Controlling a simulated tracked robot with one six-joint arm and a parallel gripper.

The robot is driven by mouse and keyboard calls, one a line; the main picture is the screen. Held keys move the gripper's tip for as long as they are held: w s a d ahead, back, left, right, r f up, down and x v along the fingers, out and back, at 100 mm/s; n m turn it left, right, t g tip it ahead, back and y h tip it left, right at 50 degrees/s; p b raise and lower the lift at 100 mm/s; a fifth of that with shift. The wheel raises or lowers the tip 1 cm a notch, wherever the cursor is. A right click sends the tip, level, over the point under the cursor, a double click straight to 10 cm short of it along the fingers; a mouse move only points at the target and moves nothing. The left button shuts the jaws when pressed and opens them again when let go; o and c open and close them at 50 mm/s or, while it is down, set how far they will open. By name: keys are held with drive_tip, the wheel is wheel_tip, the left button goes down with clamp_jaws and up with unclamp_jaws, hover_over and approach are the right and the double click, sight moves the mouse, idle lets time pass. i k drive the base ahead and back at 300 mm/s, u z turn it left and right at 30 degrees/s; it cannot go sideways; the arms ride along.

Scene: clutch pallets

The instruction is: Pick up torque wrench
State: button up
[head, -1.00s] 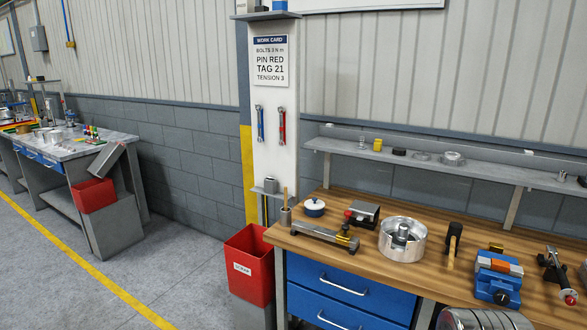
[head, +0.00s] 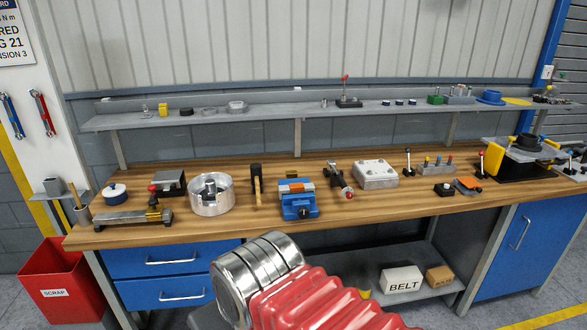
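Two wrenches hang on the white post panel at the left edge. One is a wrench with a blue handle (head: 12,116), and beside it is a wrench with a red handle (head: 42,113). They hang slightly apart, and I cannot tell from their look which, if either, is the torque wrench. A red ribbed sleeve with a silver ringed cylinder, apparently part of my arm, reaches in at the bottom middle, in front of the bench. No gripper fingers show.
A wooden bench (head: 340,208) carries a silver drum (head: 211,203), a mallet (head: 257,185), a blue vise (head: 298,206) and a grey block (head: 375,175). A narrow shelf (head: 270,112) runs behind. A red scrap bin (head: 62,283) stands on the floor at left.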

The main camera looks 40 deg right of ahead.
sight(331, 165)
drive_tip(key=z, duration=2.8)
drive_tip(key=i, duration=1)
drive_tip(key=u, duration=0.05)
